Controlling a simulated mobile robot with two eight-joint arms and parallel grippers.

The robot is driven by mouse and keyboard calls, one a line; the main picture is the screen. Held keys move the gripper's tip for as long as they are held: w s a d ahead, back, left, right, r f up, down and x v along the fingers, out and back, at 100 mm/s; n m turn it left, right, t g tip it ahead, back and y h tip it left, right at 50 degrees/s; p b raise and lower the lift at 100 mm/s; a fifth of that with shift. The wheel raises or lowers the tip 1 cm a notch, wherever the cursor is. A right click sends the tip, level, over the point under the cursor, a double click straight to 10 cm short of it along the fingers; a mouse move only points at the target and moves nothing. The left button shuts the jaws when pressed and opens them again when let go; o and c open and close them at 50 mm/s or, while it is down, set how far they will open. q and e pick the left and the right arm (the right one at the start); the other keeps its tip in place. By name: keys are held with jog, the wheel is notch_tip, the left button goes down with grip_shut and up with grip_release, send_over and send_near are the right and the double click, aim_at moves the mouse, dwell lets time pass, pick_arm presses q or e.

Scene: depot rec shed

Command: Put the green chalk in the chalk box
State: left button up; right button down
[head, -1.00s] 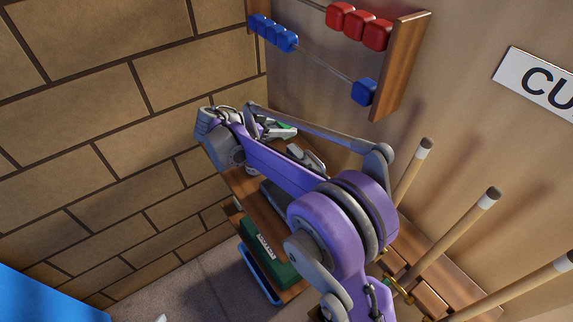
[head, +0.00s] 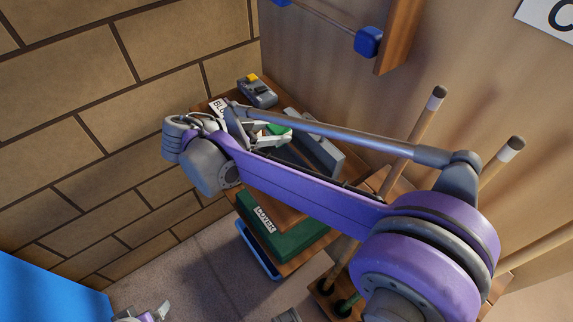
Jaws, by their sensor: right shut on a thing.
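My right gripper (head: 268,136) reaches over the wooden shelf top (head: 288,217) and is shut on the green chalk (head: 279,129), of which only a small green part shows by the fingertips. A long grey box (head: 316,142) lies just right of the gripper. A small grey box with a yellow piece on top (head: 256,91) stands behind it. I cannot tell which of these is the chalk box. What looks like my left gripper (head: 152,313) is partly in view at the bottom edge, and its jaws are unclear.
A white label (head: 217,107) stands behind the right gripper, partly hidden. A dark green case (head: 278,236) sits on a lower shelf, with a blue-rimmed tray (head: 257,258) below. Cue sticks (head: 425,121) stand at the right. A brick wall (head: 95,110) closes the left.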

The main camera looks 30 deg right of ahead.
jog(key=f, duration=0.4)
jog(key=shift+a+f, duration=0.15)
jog(key=shift+a, duration=0.05)
jog(key=shift+f+b, duration=0.4)
jog(key=shift+f, duration=1.6)
jog(key=shift+d, duration=0.1)
jog(key=c, duration=0.5)
grip_release()
jog(key=shift+f, duration=0.15)
jog(key=shift+r, duration=0.2)
jog(key=v, duration=1.2)
